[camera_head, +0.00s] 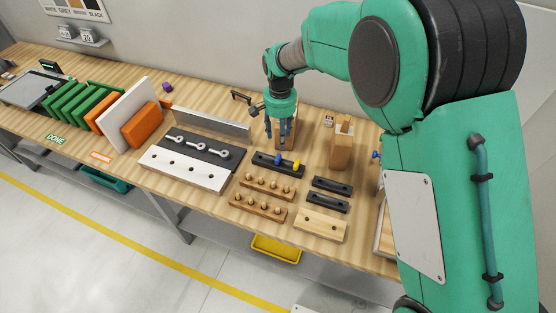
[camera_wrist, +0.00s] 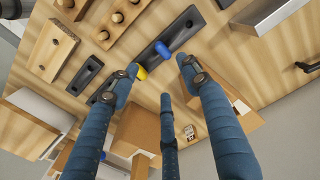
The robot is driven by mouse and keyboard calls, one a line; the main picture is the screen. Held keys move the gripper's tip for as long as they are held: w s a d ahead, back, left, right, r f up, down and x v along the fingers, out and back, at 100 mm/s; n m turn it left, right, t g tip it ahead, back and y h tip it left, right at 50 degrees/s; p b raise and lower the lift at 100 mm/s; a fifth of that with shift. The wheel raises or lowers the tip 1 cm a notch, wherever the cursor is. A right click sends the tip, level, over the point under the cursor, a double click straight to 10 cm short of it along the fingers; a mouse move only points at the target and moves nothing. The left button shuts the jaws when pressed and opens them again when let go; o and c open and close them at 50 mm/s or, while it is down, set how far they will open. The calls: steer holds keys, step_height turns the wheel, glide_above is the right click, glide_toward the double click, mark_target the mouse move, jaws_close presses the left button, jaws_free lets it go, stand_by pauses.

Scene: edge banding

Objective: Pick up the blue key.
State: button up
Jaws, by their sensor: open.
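The blue key (camera_head: 278,159) sits in a black holder strip (camera_head: 263,167) on the wooden bench, beside the yellow key (camera_head: 296,166). The wrist view also shows the blue key (camera_wrist: 163,49), with the yellow key (camera_wrist: 142,73) partly hidden by a finger. My gripper (camera_head: 281,135) is over the bench near a brown wooden block, a little behind the blue key in the head view. Its blue fingers are spread open and empty in the wrist view (camera_wrist: 160,78). The blue key is just beyond the fingertips, not between them.
A brown block (camera_head: 286,142) stands behind the fingers, and another wooden block (camera_head: 341,152) is to its right. Wooden peg strips (camera_head: 266,188), black slotted strips (camera_head: 332,186) and a pale board (camera_head: 320,224) lie in front. A metal bar (camera_head: 212,124) stands to the left.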

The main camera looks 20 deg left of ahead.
mark_target(279, 157)
step_height(279, 157, down, 8)
steer(key=shift+r+b, duration=0.15)
steer(key=shift+b, duration=0.2)
steer(key=shift+w+f+b, duration=0.1)
steer(key=shift+f+b, duration=0.25)
steer(key=shift+f, duration=2.25)
jaws_close()
